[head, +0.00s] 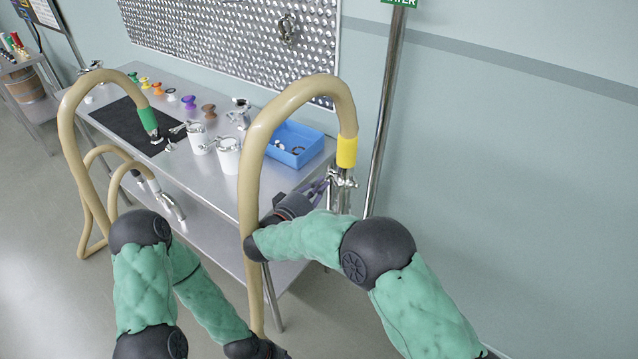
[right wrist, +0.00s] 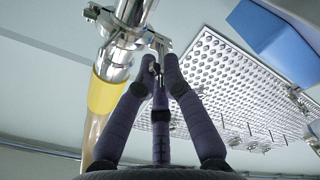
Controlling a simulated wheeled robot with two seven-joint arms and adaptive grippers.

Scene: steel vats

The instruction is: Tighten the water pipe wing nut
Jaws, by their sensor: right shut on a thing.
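The clamp (head: 342,178) sits just below the yellow band (head: 347,151) of the beige hose, at the steel water pipe fitting. In the right wrist view the shiny clamp (right wrist: 122,45) shows beside the yellow band (right wrist: 105,95), with its small wing nut (right wrist: 157,69) between my fingertips. My right gripper (head: 326,184) reaches the clamp from the left in the head view. In the right wrist view my right gripper (right wrist: 160,68) is shut on the wing nut, and the fingers hide most of it. My left arm hangs low at the bottom; its gripper is out of view.
The steel table (head: 190,102) holds a blue bin (head: 294,143), white cups (head: 229,155), colored knobs and a black mat (head: 122,118). A beige hose (head: 250,150) loops in front of the table. A perforated panel (head: 240,35) hangs behind. Floor at left is clear.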

